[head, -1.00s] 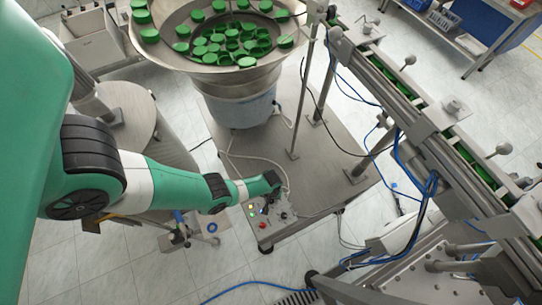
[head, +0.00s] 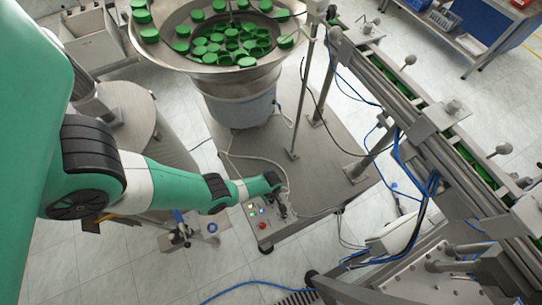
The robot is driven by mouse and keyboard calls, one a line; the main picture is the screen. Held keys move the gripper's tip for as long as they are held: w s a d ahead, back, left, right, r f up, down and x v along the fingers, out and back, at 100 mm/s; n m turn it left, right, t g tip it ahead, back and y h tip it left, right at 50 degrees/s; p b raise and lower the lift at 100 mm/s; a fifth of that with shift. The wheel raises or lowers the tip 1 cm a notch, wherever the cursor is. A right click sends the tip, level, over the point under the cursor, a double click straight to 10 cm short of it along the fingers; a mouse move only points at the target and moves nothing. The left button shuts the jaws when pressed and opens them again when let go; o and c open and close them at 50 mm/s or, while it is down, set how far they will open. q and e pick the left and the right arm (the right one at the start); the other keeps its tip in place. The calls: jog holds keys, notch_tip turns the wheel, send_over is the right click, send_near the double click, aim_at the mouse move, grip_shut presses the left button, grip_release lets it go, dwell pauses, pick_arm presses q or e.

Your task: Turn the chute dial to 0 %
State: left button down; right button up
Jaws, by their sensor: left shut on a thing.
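The control box (head: 271,232) sits low on the metal base plate, with small lit buttons and a red knob (head: 262,226) on its face. My left gripper (head: 282,208) reaches in from the left and is at the box's upper right part. It is shut on a small dark part there, which I take as the chute dial; the gripper hides most of it. Its marks are too small to read. My right gripper is not in view.
The bowl feeder (head: 236,86) full of green caps stands behind the box. A conveyor rail (head: 420,120) with blue cables runs along the right. A thin upright post (head: 301,110) stands between them. Pale cables lie near the box.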

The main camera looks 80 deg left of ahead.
pick_arm(q)
jog(key=shift+f+n, duration=0.1)
jog(key=shift+n, duration=0.2)
jog(key=c, duration=0.6)
grip_release()
notch_tip(320, 180, up, 12)
jog(key=p, duration=1.1)
jog(key=shift+p, duration=0.35)
jog(key=shift+f, duration=0.15)
jog(key=shift+d, duration=0.1)
